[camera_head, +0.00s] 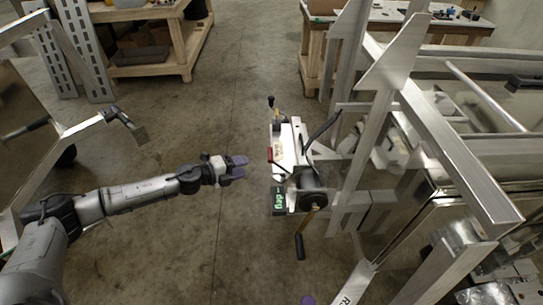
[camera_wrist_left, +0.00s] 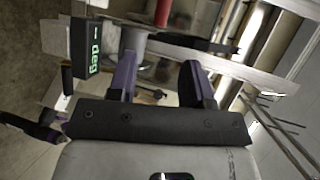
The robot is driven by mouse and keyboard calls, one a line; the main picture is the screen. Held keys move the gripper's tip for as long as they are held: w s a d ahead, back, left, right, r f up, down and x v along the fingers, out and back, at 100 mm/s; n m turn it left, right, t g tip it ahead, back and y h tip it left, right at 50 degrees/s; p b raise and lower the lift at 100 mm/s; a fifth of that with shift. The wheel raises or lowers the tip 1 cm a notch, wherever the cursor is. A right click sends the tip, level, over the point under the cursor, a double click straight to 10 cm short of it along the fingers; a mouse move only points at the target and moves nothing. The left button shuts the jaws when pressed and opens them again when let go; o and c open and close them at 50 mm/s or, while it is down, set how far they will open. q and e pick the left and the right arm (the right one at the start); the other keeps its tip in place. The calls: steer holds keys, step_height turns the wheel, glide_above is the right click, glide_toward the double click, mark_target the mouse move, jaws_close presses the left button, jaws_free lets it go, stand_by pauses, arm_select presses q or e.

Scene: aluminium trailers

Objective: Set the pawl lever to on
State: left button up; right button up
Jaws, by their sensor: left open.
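A winch (camera_head: 290,150) with a pale body and dark drum is mounted on the trailer frame. A small red lever (camera_head: 270,155), possibly the pawl lever, stands at its left side; a red handle (camera_wrist_left: 162,12) shows at the top of the left wrist view. I cannot tell its setting. My left gripper (camera_head: 238,170) is open and empty, a short way left of the winch. In the wrist view its purple fingers (camera_wrist_left: 160,78) are apart, with winch parts beyond them. At the bottom edge, a purple tip (camera_head: 308,300) seems to be my right gripper, mostly out of view.
A black box with a green display (camera_head: 278,200) sits at the winch's lower left; it reads "- deg" in the wrist view (camera_wrist_left: 88,48). A crank handle (camera_head: 299,246) hangs below. Aluminium trailer frames (camera_head: 455,150) fill the right. Bare floor lies left of the winch.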

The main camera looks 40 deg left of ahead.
mark_target(270, 153)
arm_select(q)
steer(key=shift+m+g+h, duration=0.3)
steer(key=shift+m+g, duration=0.3)
steer(key=shift+m, duration=0.3)
steer(key=w+f, duration=0.1)
steer(key=w, duration=0.3)
steer(key=w+d, duration=0.1)
steer(key=w, duration=0.3)
steer(key=w+d+f+b, duration=0.1)
steer(key=w, duration=0.3)
steer(key=shift+w+d+f, duration=0.1)
steer(key=shift+d+f, duration=0.05)
steer(key=shift+f, duration=0.2)
steer(key=shift+c, duration=0.2)
jaws_close()
